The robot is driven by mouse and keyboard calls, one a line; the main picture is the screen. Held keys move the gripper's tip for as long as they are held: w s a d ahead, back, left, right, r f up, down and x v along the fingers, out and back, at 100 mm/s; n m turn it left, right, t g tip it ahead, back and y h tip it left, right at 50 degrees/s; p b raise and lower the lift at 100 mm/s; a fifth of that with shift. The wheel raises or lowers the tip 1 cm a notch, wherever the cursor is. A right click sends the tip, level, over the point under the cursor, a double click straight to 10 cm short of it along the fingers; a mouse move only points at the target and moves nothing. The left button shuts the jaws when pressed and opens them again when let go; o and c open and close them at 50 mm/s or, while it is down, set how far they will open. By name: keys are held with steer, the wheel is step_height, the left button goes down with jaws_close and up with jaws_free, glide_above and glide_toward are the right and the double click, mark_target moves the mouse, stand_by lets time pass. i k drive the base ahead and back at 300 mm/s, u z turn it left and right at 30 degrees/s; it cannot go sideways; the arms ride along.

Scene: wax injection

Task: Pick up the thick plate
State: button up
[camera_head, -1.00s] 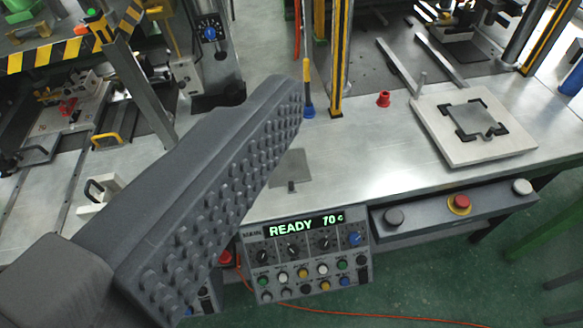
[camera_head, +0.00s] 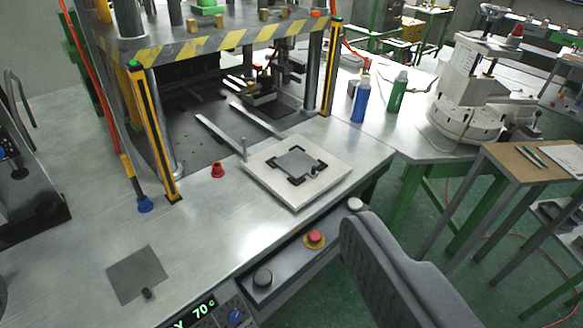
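A thick, pale square plate (camera_head: 264,181) lies flat on the metal bench in front of the press. On its top is a grey square piece (camera_head: 297,162) framed by black corner brackets, with a small dark knob near its right side. A small upright pin stands at its far left corner. One dark grey finger of my gripper (camera_head: 395,275) shows at the lower right, in front of and to the right of the plate, clear of it. The other finger is out of view, so the opening is not visible. Nothing is seen held.
Two rails (camera_head: 222,138) run from the press behind the plate. A red cap (camera_head: 217,170) and a thin grey sheet (camera_head: 136,275) lie to the left. A button bar (camera_head: 288,262) lies along the front edge. Blue (camera_head: 361,98) and green (camera_head: 397,92) bottles stand behind right.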

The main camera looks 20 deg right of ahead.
mark_target(296, 163)
steer(key=z, duration=1.35)
steer(key=i, duration=2.2)
steer(key=u, duration=2.3)
